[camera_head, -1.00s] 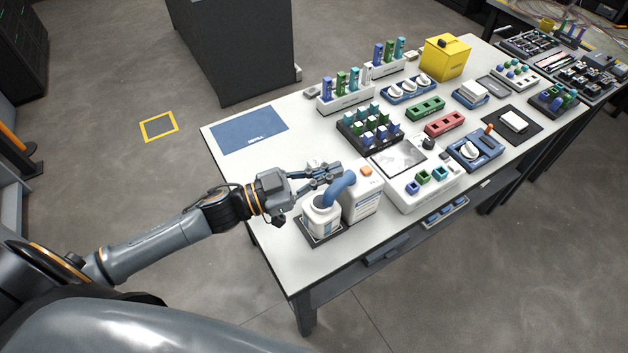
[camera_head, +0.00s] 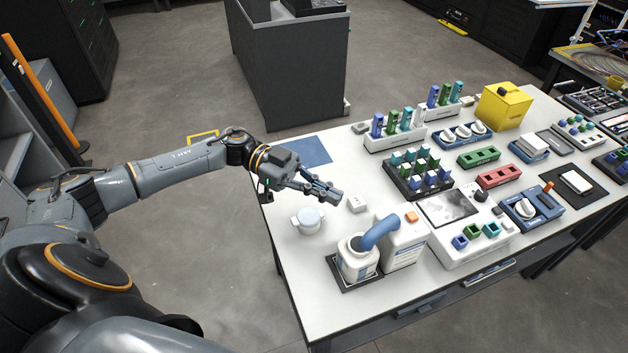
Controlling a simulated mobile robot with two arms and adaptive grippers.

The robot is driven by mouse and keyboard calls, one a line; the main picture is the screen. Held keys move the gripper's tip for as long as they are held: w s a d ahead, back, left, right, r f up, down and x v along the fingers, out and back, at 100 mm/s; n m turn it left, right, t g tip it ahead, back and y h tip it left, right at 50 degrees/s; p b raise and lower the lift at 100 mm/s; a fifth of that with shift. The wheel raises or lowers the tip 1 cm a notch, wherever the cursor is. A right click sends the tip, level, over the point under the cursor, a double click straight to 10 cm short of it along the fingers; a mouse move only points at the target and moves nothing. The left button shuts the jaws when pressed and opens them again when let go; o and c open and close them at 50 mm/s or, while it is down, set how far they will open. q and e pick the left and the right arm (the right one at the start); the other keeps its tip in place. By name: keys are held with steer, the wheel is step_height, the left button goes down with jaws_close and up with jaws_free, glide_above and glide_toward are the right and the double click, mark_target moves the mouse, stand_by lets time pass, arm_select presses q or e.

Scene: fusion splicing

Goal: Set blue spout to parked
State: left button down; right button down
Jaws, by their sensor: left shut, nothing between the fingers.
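The blue spout (camera_head: 379,231) is a curved tube on the white dispenser (camera_head: 408,247) near the table's front left. Its free end hangs over the open mouth of a white bottle (camera_head: 357,263), which stands on a dark tray (camera_head: 346,283). My left gripper (camera_head: 338,195) is shut and empty above the table, behind and to the left of the spout and apart from it. My right gripper is not in view.
A round white lidded pot (camera_head: 308,220) and a small white block (camera_head: 357,203) stand near my left gripper. A blue mat (camera_head: 307,152) lies behind. Racks of coloured pieces and a white device with a dark screen (camera_head: 447,208) fill the table to the right.

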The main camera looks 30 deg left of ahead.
mark_target(381, 232)
arm_select(q)
steer(key=d+f, duration=0.1)
steer(key=d, duration=0.1)
steer(key=d+f+p, duration=0.1)
steer(key=d, duration=0.1)
steer(key=d+f, duration=0.1)
steer(key=d, duration=0.1)
steer(key=shift+w, duration=0.1)
steer(key=shift+d+f+p, duration=0.3)
steer(key=shift+f, duration=0.1)
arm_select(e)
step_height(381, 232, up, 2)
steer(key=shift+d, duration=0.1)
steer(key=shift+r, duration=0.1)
